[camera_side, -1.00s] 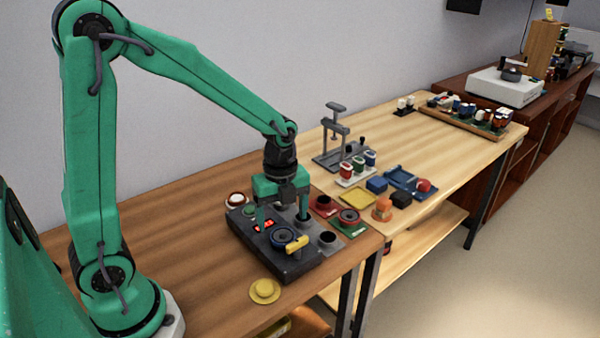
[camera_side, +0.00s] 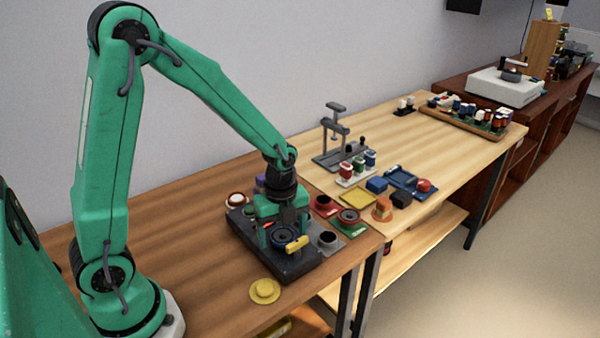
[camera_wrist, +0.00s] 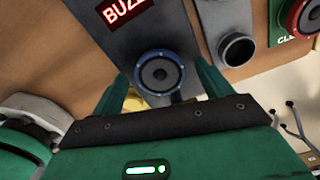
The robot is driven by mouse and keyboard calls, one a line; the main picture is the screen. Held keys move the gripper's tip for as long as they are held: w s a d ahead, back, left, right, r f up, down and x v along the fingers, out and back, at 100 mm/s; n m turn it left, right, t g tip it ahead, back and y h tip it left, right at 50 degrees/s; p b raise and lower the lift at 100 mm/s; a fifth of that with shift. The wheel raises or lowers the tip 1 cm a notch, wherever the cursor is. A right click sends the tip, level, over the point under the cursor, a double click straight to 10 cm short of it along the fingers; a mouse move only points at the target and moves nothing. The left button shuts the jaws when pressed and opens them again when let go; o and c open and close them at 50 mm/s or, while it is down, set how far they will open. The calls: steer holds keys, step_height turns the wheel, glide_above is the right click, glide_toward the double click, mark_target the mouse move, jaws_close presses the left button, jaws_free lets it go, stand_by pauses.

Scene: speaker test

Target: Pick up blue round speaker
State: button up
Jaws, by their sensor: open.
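The blue round speaker (camera_side: 284,238) has a blue rim and a dark cone. It sits on the dark test box (camera_side: 295,267), partly hidden by my gripper in the side view. In the wrist view the speaker (camera_wrist: 159,72) lies ahead of my fingertips, between their lines. My gripper (camera_side: 283,232) is low over the box with its green fingers apart. In the wrist view my gripper (camera_wrist: 165,85) is open, with one finger on each side of the speaker. I cannot tell whether the fingers touch it.
A yellow handle (camera_side: 297,244) is close in front of the speaker. A grey cup (camera_side: 329,239) is to its right. A red sign (camera_wrist: 122,9) is on the box.

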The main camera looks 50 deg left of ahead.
mark_target(283, 235)
steer(key=c, duration=1.1)
steer(key=shift+r, duration=0.15)
steer(key=shift+r, duration=0.8)
step_height(283, 235, up, 2)
steer(key=shift+r, duration=0.1)
steer(key=s+d+r, duration=0.2)
steer(key=d, duration=0.1)
steer(key=s+d+r, duration=0.2)
steer(key=d, duration=0.1)
steer(key=s+d+r, duration=0.2)
steer(key=d+r, duration=0.1)
steer(key=d, duration=0.1)
steer(key=shift+w, duration=0.1)
